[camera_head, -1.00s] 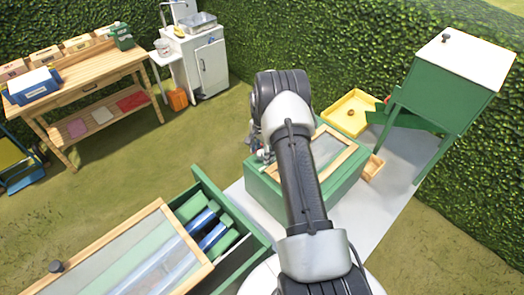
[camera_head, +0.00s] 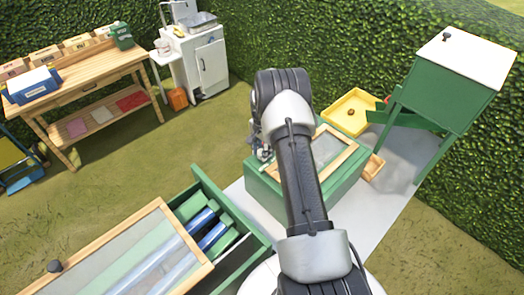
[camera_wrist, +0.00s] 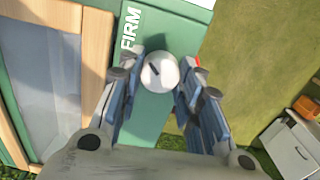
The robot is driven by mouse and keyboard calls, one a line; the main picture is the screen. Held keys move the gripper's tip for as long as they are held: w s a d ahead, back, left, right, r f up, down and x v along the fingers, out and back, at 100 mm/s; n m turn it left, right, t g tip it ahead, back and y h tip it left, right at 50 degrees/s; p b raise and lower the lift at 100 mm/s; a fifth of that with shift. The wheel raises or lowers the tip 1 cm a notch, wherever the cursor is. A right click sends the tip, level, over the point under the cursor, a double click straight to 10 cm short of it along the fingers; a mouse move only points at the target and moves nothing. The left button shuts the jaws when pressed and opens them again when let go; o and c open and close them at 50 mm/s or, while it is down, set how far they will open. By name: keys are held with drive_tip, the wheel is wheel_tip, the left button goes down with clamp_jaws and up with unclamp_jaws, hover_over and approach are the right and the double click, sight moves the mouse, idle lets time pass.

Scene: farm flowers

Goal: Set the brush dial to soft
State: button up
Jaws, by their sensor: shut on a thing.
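The brush dial (camera_wrist: 160,74) is a round white knob with a short dark mark, on the green box (camera_wrist: 152,122) in the wrist view. The mark lies slantwise; which end points is unclear. The white word FIRM (camera_wrist: 131,30) is printed on the box beside the dial, at its upper left. A small red spot shows at the dial's right, mostly hidden by a finger. My gripper (camera_wrist: 160,88) is shut on the dial, one finger at each side. In the head view my gripper (camera_head: 262,152) is small at the left end of the green box (camera_head: 262,195), partly hidden by my arm.
The box has a wood-framed window (camera_head: 330,147). A yellow tray (camera_head: 352,112) and a tall green hopper (camera_head: 448,88) stand behind it at right. A green cabinet with a drawer of rollers (camera_head: 205,228) is at front left. A workbench (camera_head: 90,80) stands at back left. Grass between is clear.

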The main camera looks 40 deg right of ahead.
drive_tip(key=n+b, duration=0.3)
drive_tip(key=shift+f+n, duration=0.15)
drive_tip(key=shift+n, duration=0.25)
drive_tip(key=n+b, duration=0.2)
drive_tip(key=n, duration=0.2)
drive_tip(key=shift+n, duration=0.3)
drive_tip(key=n+b, duration=0.1)
drive_tip(key=n, duration=0.3)
drive_tip(key=shift+n+b, duration=0.3)
drive_tip(key=shift+b, duration=0.05)
drive_tip(key=shift+n+b, duration=0.4)
drive_tip(key=shift+n, duration=1.8)
drive_tip(key=o, duration=1.1)
drive_tip(key=shift+r, duration=0.2)
wheel_tip(320, 180, up, 12)
drive_tip(key=shift+f, duration=0.1)
